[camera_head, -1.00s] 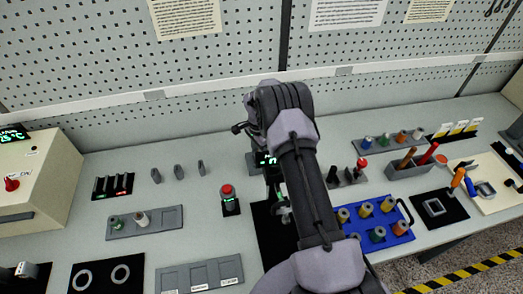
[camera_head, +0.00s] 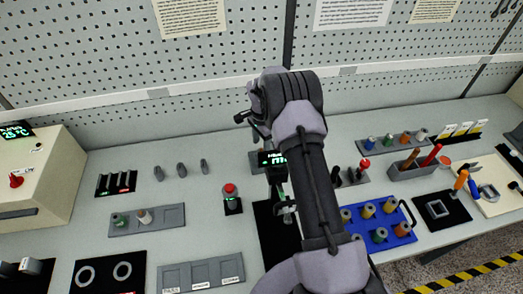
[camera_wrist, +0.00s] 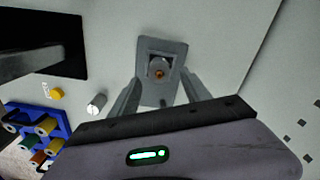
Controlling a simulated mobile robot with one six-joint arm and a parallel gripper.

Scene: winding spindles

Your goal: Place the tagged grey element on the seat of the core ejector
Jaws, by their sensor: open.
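My gripper (camera_wrist: 163,95) is open in the wrist view, its two fingers spread above a grey plate. This plate (camera_wrist: 175,48) carries a squarish raised seat with a copper-coloured round centre (camera_wrist: 159,71); it looks like the core ejector, though I see no label. I cannot tell whether the copper centre belongs to the seat or to something in it. A light grey cylinder (camera_wrist: 97,104) stands apart on the table, beside a yellow disc (camera_wrist: 56,94); it may be the tagged grey element, but no tag is readable.
A blue tray (camera_head: 406,238) of spindles stands right of my arm; it also shows in the wrist view (camera_wrist: 13,106). A red-topped button unit (camera_head: 231,199) is farther left. The pegboard wall closes the back.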

